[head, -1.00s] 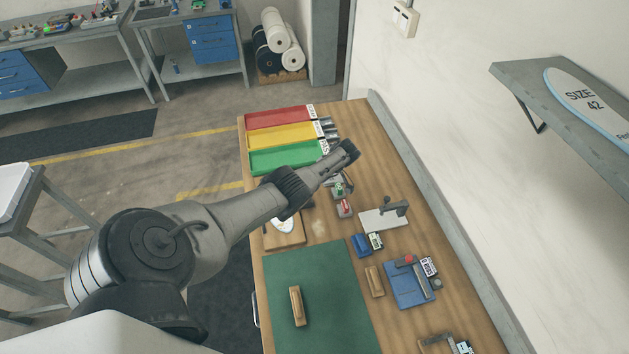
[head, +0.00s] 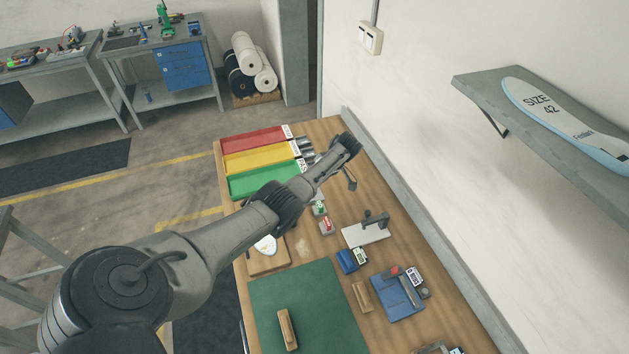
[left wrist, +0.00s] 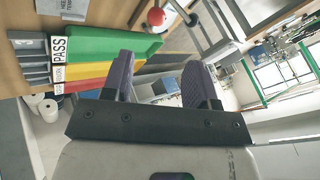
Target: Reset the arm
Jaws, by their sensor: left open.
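My left arm comes in from the left in the head view and reaches over the wooden workbench (head: 385,237). My left gripper (head: 348,147) is above the bench's right side, near the wall, beyond the small tools. In the left wrist view its two purple-padded fingers (left wrist: 162,82) stand apart with nothing between them. The green tray (head: 258,181), yellow tray (head: 255,160) and red tray (head: 250,141) lie at the far left of the bench. The left wrist view shows the trays and a PASS label (left wrist: 60,50). My right gripper is not in view.
A green mat (head: 300,310) with a wooden block (head: 287,328) covers the near left. A white plate with a dark fixture (head: 366,235), a blue box (head: 346,261) and a blue board (head: 394,305) stand on the right. A wall shelf (head: 550,118) juts out at upper right.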

